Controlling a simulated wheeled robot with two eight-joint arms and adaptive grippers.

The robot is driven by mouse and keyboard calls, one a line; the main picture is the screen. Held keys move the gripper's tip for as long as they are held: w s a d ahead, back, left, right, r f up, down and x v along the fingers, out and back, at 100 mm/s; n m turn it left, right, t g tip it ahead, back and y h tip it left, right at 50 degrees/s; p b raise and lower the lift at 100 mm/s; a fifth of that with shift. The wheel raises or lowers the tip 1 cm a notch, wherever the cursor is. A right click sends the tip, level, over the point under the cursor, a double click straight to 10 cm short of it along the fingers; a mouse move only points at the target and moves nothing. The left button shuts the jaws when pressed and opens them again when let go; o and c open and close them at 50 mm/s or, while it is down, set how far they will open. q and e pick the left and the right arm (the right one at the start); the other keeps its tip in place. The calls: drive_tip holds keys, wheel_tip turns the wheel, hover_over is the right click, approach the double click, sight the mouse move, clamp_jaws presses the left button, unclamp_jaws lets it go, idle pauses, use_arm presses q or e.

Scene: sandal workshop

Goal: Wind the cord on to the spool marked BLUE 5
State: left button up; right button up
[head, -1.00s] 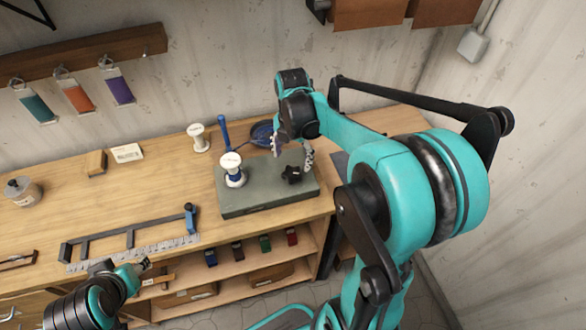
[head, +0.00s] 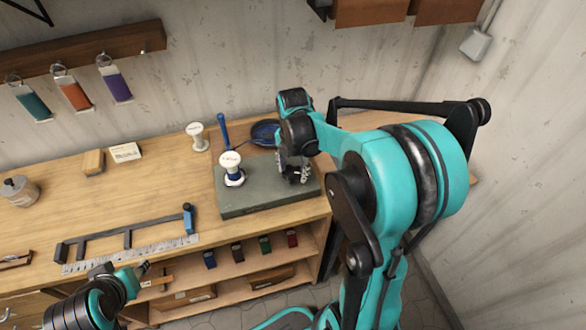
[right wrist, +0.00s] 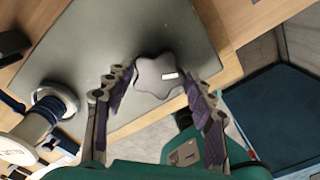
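A white spool (head: 231,165) with blue cord wound on its core stands upright on the left of the grey-green base plate (head: 245,203). It also shows in the right wrist view (right wrist: 38,125); its marking is too small to read. A dark blue cord coil (head: 264,132) lies behind the plate. My left gripper (head: 144,268) is low at the front left, its fingers unclear.
Another white spool (head: 198,138) and a blue upright handle (head: 223,131) stand behind the plate. A metal ruler frame with a blue stop (head: 189,220) lies at the front left. A shelf under the bench holds small coloured items (head: 238,252). The bench's middle left is clear.

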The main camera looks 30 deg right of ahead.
drive_tip(key=shift+m, duration=0.3)
drive_tip(key=m, duration=0.6)
drive_tip(key=shift+p, duration=0.35)
drive_tip(key=m, duration=0.6)
drive_tip(key=shift+a+m, duration=0.1)
drive_tip(key=shift+m, duration=0.3)
drive_tip(key=m, duration=0.6)
drive_tip(key=shift+p, duration=0.3)
drive_tip(key=m, duration=0.6)
drive_tip(key=shift+w, duration=0.1)
drive_tip(key=shift+m, duration=0.3)
drive_tip(key=o, duration=1.1)
drive_tip(key=shift+o, duration=0.2)
